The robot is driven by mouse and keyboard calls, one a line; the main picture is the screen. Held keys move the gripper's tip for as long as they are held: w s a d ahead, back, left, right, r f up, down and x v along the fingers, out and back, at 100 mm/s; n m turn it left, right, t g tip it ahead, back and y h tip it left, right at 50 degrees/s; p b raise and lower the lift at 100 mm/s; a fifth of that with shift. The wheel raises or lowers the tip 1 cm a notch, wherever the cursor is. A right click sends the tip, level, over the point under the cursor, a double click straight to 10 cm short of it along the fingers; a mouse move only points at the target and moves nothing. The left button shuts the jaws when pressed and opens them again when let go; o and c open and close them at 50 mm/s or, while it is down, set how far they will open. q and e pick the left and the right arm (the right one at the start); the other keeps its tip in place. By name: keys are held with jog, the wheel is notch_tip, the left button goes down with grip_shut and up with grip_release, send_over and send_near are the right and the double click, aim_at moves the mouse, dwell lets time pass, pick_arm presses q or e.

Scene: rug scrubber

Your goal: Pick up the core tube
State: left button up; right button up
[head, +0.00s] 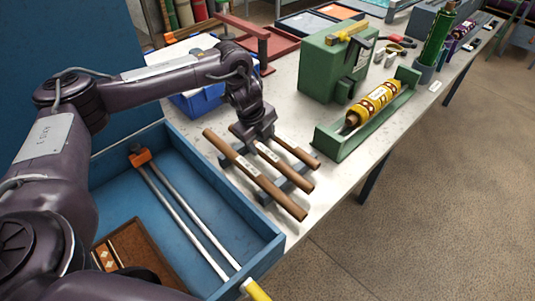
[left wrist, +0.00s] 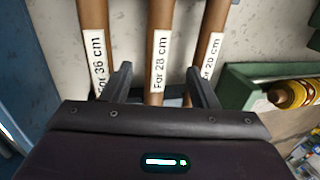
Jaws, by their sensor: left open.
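Three brown core tubes lie side by side on a grey rack on the white table. In the left wrist view their labels read "For 36 cm" on the left tube (left wrist: 98,45), "For 28 cm" on the middle tube (left wrist: 160,50), and what looks like "For 20 cm" on the right tube (left wrist: 211,45). In the head view they are the longest tube (head: 281,196), the middle tube (head: 291,174) and the shortest tube (head: 300,155). My left gripper (head: 259,137) is open over them. In the left wrist view its fingers (left wrist: 158,80) appear either side of the middle tube; contact cannot be told. My right gripper is not in view.
A green cradle (head: 336,144) with a yellow patterned roll (head: 375,103) stands right of the tubes. A green machine (head: 330,69) is behind it. A blue tray (head: 263,262) with metal rods is at the front left. A blue bin (head: 203,102) stands behind my forearm.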

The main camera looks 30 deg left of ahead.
pick_arm(q)
jog(key=p+x, duration=0.1)
jog(key=x, duration=0.4)
jog(key=shift+s+f+p, duration=0.15)
jog(key=shift+f+p, duration=0.15)
jog(key=shift+p, duration=0.05)
jog(key=shift+s+d, duration=0.1)
jog(key=shift+c, duration=1.1)
jog(key=c, duration=0.9)
jog(key=shift+r, duration=0.1)
